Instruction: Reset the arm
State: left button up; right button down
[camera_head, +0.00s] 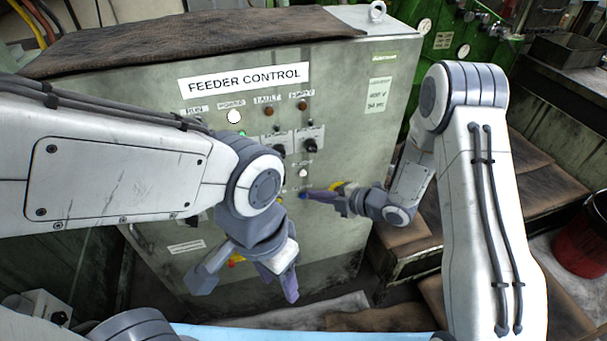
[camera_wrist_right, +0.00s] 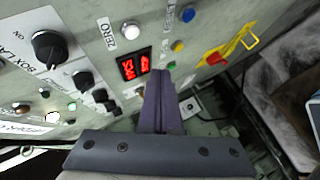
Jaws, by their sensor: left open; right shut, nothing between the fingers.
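The grey feeder control panel (camera_head: 345,80) fills the middle of the head view. My right gripper (camera_head: 308,195) reaches in from the right, with its shut, empty fingers pointing at the lower right buttons. In the right wrist view its purple fingers (camera_wrist_right: 160,76) are pressed together just below a red digital display (camera_wrist_right: 134,64). I cannot tell whether the tips touch the panel. My left gripper (camera_head: 245,284) hangs low in front of the panel, its fingers spread wide and empty. My left arm hides part of the panel.
In the right wrist view a white ZERO button (camera_wrist_right: 131,30), a blue button (camera_wrist_right: 188,14) and a red switch with a yellow guard (camera_wrist_right: 217,57) surround the fingers. Black knobs (camera_wrist_right: 47,46) are at left. A red bucket (camera_head: 582,240) stands at far right in the head view.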

jog(key=s+r+m+h, duration=0.4)
jog(key=r+m+h, duration=0.4)
jog(key=r+m, duration=0.1)
jog(key=s+d+r+m+g, duration=0.1)
jog(key=s+r+m+g, duration=0.1)
jog(key=s, duration=0.7)
jog(key=s+d+r+m+g+h, duration=0.1)
jog(key=s+m, duration=0.3)
jog(key=s, duration=0.4)
jog(key=s+d+r+m+g+h, duration=0.1)
jog(key=s+r+m+g, duration=0.2)
jog(key=s, duration=0.6)
jog(key=shift+s+r+m+g, duration=0.2)
jog(key=shift+s+m+g, duration=0.1)
jog(key=shift+g, duration=0.1)
